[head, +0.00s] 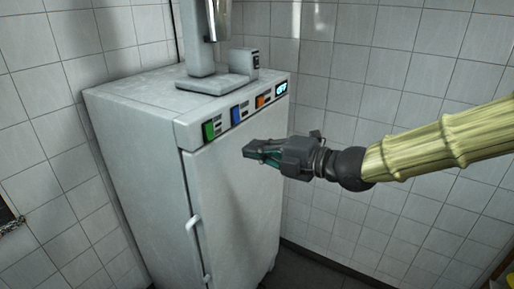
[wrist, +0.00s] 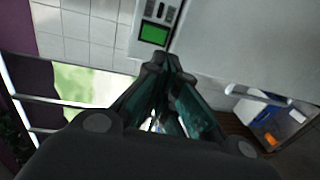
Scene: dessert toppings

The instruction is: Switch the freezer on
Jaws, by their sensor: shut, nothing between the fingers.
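The freezer (head: 235,195) is a tall pale grey cabinet against the tiled wall in the head view, its door shut. Its top front strip has a green button (head: 209,131), a blue button (head: 237,114), an orange button (head: 263,101) and a small lit display (head: 281,89) that seems to read OFF. My gripper (head: 246,152) is shut and empty, in front of the door's upper part, below the button strip. In the wrist view the green button (wrist: 154,33) shows just beyond my fingertips (wrist: 166,60), apart from them as far as I can tell.
A grey appliance (head: 215,83) with an upright column stands on the freezer top. The door handle (head: 195,240) sticks out at the door's left side. Tiled walls (head: 345,60) stand behind and to the right. Open floor shows in front of the freezer's right side.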

